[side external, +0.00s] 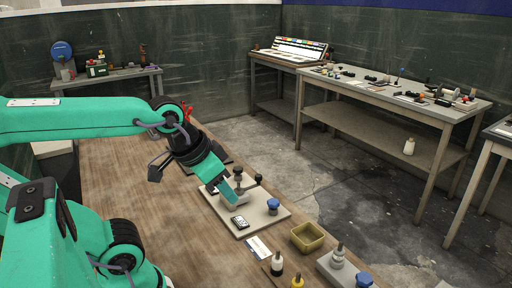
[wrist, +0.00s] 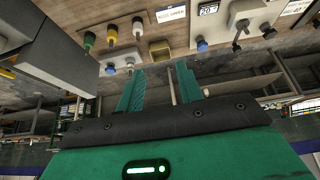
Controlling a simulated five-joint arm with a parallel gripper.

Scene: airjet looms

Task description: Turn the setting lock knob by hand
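A pale plate (side external: 262,219) lies on the wooden bench. It carries a blue knob (side external: 273,204), several dark round-headed knobs (side external: 258,178) and a small display (side external: 240,222). I cannot tell which of these is the setting lock knob. My gripper (side external: 232,197) reaches down over the plate beside the dark knobs, partly hiding its middle. In the wrist view my gripper (wrist: 160,85) is open, with nothing seen between its fingers. There the plate (wrist: 224,22), blue knob (wrist: 202,44) and dark knobs (wrist: 238,46) show at upper right, beyond the fingertips.
The bench left of the plate is mostly clear. Other tables (side external: 390,90) stand behind.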

